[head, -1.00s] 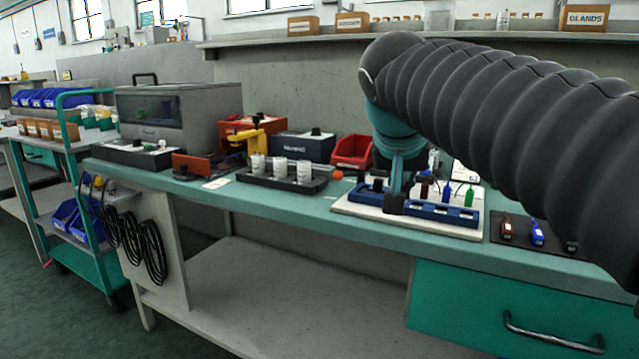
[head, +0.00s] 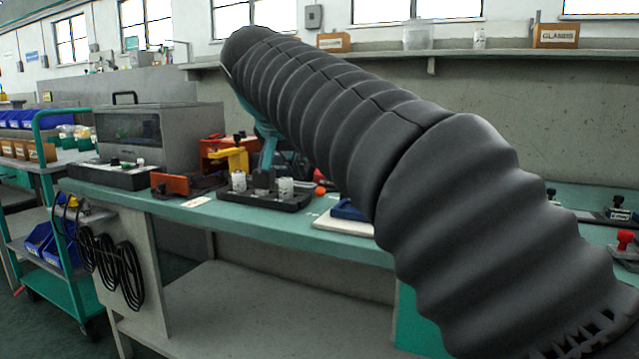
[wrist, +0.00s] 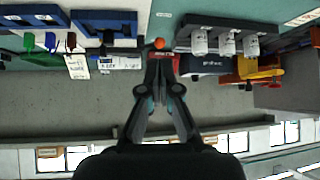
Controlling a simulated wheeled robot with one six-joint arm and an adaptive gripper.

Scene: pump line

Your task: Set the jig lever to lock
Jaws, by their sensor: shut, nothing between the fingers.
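A small round orange knob (head: 320,190) shows at the right end of a dark tray (head: 290,204) on the bench. It also shows in the wrist view (wrist: 159,44), just beyond my fingertips. It may be the end of the jig lever; no lever arm or lock mark can be made out. The tray holds white cylinders (head: 239,181). My gripper (wrist: 161,60) is shut and empty; I cannot tell whether it touches the knob. In the head view its dark end (head: 262,180) shows in front of the tray's cylinders, and my arm covers much of the bench.
A yellow clamp-like part (head: 232,160) and an orange-red block (head: 174,184) stand left of the tray. A grey covered box (head: 160,135) is behind them. A red-topped device (head: 625,240) stands at the far right. A white board (head: 345,225) is partly hidden by my arm.

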